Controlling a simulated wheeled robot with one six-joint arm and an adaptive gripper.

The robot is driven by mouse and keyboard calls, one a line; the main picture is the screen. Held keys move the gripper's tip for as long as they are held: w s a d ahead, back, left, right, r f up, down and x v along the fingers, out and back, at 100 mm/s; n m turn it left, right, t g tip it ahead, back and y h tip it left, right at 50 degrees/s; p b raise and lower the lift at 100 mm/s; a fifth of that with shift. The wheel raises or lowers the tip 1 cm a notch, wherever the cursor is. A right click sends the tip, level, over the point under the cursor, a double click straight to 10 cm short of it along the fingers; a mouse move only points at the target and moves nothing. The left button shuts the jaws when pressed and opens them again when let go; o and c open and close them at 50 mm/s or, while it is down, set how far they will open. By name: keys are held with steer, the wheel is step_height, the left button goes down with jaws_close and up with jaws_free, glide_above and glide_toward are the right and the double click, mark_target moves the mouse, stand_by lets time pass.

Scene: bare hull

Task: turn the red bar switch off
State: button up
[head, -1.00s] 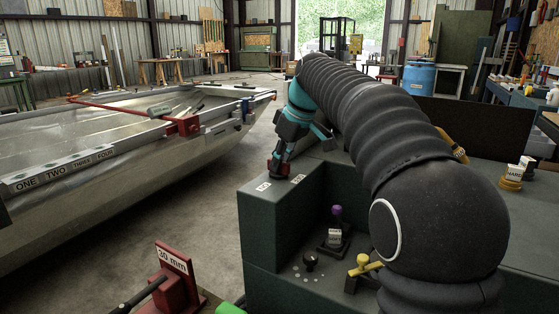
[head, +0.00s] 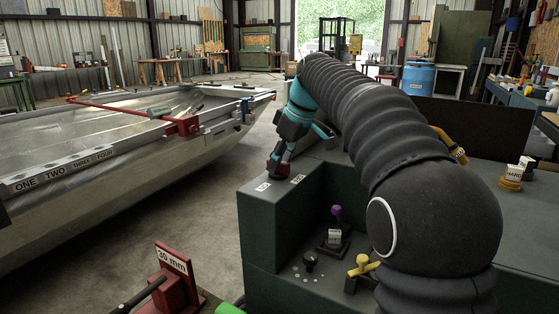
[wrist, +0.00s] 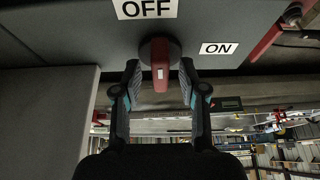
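The bar points toward the picture's bottom. The large OFF label (wrist: 147,9) is above it and the smaller ON label (wrist: 219,48) is to its right. My gripper (wrist: 160,72) is open, with one finger on each side of the bar and a gap visible on both sides. In the head view my gripper (head: 278,168) is at the console's far left corner, mostly hiding the switch.
The green console (head: 262,225) carries a purple-knobbed lever (head: 337,211), a black knob (head: 310,261) and a yellow handle (head: 364,265) in its recess. A metal hull (head: 100,140) lies to the left, across a strip of open floor. A red 30 mm block (head: 172,275) stands in front.

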steer(key=v, duration=1.2)
stand_by(0.3)
steer(key=s+d+f+m+t+h, duration=0.1)
steer(key=s+d+f+m, duration=0.1)
steer(key=s+f, duration=0.7)
steer(key=s+d+f+m+t+h, duration=0.1)
steer(key=s+d+f+m, duration=0.2)
steer(key=s+f, duration=0.6)
steer(key=s+d+f+m+t+h, duration=0.1)
steer(key=s+d+f+m, duration=0.2)
steer(key=s+f+m, duration=0.3)
steer(key=s+f, duration=0.3)
steer(key=s, duration=0.4)
steer(key=shift+s+d+h, duration=0.15)
steer(key=shift+d+h, duration=0.1)
steer(key=shift+h, duration=0.15)
steer(key=shift+f, duration=0.1)
